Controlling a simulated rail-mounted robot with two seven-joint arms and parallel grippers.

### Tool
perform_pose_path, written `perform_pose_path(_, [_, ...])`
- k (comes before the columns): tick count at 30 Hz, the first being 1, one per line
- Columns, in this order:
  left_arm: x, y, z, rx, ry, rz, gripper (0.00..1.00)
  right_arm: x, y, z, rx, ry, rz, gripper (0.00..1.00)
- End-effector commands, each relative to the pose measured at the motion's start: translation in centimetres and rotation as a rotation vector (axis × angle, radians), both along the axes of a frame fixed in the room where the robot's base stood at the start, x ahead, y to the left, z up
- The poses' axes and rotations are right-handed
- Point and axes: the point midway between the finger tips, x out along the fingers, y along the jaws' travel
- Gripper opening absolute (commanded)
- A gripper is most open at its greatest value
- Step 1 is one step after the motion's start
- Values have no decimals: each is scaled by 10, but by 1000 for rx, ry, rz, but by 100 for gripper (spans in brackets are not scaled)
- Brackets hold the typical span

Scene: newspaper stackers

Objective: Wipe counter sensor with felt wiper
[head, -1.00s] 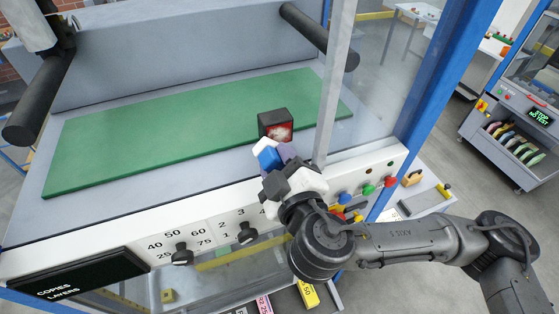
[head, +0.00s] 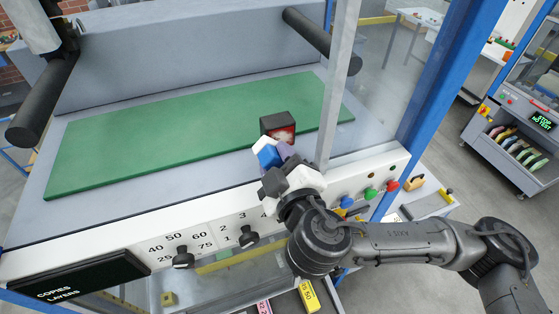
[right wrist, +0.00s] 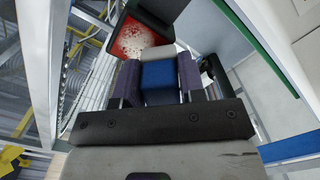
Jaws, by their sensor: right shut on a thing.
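The counter sensor (head: 278,124) is a black box with a red face (head: 284,134) at the right end of the green belt. Pale specks and smears mark the red face, which also shows in the right wrist view (right wrist: 132,42). My right gripper (head: 277,158) is shut on the felt wiper, whose blue body (head: 268,156) sits between the purple fingers and whose pale felt end (head: 264,144) points at the sensor. In the right wrist view the felt (right wrist: 163,52) overlaps the lower edge of the red face; I cannot tell whether they touch. My left gripper is not in view.
A white control panel (head: 215,218) with knobs and coloured buttons runs along the front under my right arm. A grey upright post (head: 338,85) stands just right of the sensor. Black rollers (head: 42,100) flank the green belt (head: 165,140), which is clear.

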Motion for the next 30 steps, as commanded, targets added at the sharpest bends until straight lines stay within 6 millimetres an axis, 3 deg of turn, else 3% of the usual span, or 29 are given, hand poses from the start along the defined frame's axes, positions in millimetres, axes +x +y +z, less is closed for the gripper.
perform_pose_path(17, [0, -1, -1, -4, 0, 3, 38, 8, 2, 0, 0, 0, 0, 0])
perform_pose_path(30, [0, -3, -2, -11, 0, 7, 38, 15, -24, 0, 1, 0, -1, 0])
